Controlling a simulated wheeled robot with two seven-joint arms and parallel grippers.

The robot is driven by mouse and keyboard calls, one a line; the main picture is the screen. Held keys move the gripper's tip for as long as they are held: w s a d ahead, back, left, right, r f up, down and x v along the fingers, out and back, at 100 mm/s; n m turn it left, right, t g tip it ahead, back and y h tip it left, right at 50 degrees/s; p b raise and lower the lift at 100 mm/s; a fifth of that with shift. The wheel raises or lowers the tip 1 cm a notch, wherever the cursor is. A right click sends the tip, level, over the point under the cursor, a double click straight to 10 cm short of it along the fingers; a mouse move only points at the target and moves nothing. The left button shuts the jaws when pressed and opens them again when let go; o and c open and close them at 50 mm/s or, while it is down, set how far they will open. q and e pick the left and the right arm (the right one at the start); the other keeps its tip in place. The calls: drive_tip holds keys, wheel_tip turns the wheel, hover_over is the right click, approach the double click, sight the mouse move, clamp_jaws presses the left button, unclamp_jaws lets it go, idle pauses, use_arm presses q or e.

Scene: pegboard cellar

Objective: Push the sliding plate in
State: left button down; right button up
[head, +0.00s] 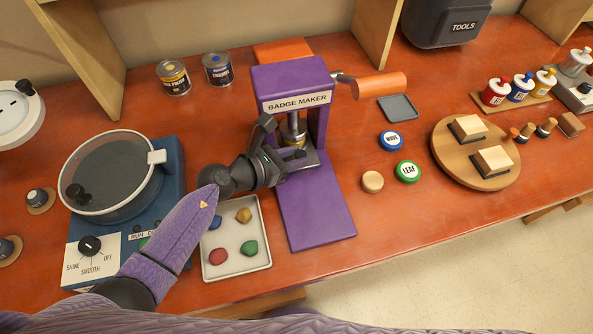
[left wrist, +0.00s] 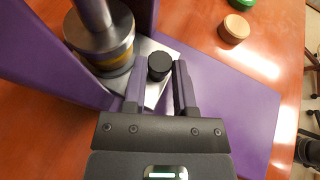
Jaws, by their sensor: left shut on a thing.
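The purple badge maker (head: 292,92) stands on the red-brown bench with its purple base (head: 318,212) reaching toward the front edge. Its metal sliding plate (head: 311,158) lies low between the uprights, under the silver press ram. In the left wrist view the plate (left wrist: 166,47) shows beside a gold-banded cylinder (left wrist: 112,62), and a round black knob (left wrist: 160,66) stands on the plate. My left gripper (left wrist: 158,80) is shut on this knob, with a finger on each side. In the head view the left gripper (head: 287,160) reaches in from the left and hides part of the plate. My right gripper is not in view.
A tray of coloured stones (head: 232,270) sits just left of the base, below my left arm. A tumbler machine (head: 170,175) stands farther left. The badge maker's orange handle (head: 380,86) sticks out right. WAVE (head: 391,140) and LEAF (head: 408,172) badges lie right.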

use_arm(q)
drive_tip(key=shift+w+a, duration=0.1)
drive_tip(key=c, duration=0.8)
unclamp_jaws()
drive_tip(key=shift+r, duration=0.1)
drive_tip(key=o, duration=0.4)
drive_tip(key=shift+w, duration=0.15)
